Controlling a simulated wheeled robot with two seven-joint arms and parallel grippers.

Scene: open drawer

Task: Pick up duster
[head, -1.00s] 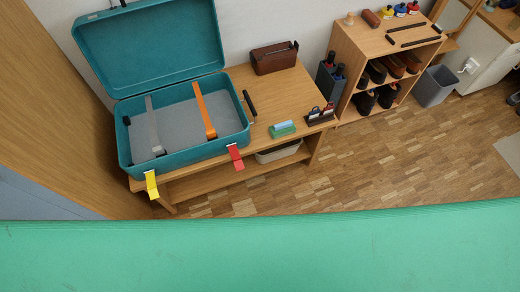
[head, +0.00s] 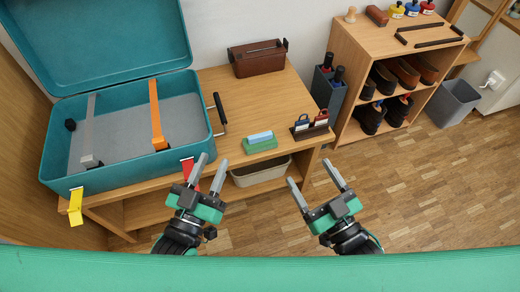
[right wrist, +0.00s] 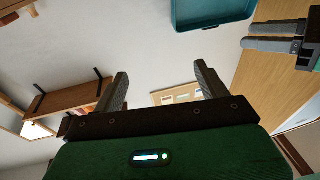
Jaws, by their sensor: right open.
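A small green block with a light blue top (head: 260,142), which looks like the duster, lies near the front edge of the wooden table (head: 245,95). My left gripper (head: 211,163) is open and empty, in front of the table and left of the block. My right gripper (head: 309,172) is open and empty, right of the block and nearer to me. In the right wrist view, the open fingers of my right gripper (right wrist: 161,72) have nothing between them. My left gripper (right wrist: 272,36) shows there at the upper right. The block is not visible in that view.
An open teal suitcase (head: 58,130) with grey and orange straps stands on the table's left. A brown case (head: 257,60) is at the back. A small stand (head: 310,131) is right of the block. A shoe shelf (head: 350,45) and grey bin (head: 452,103) stand right. Floor is free.

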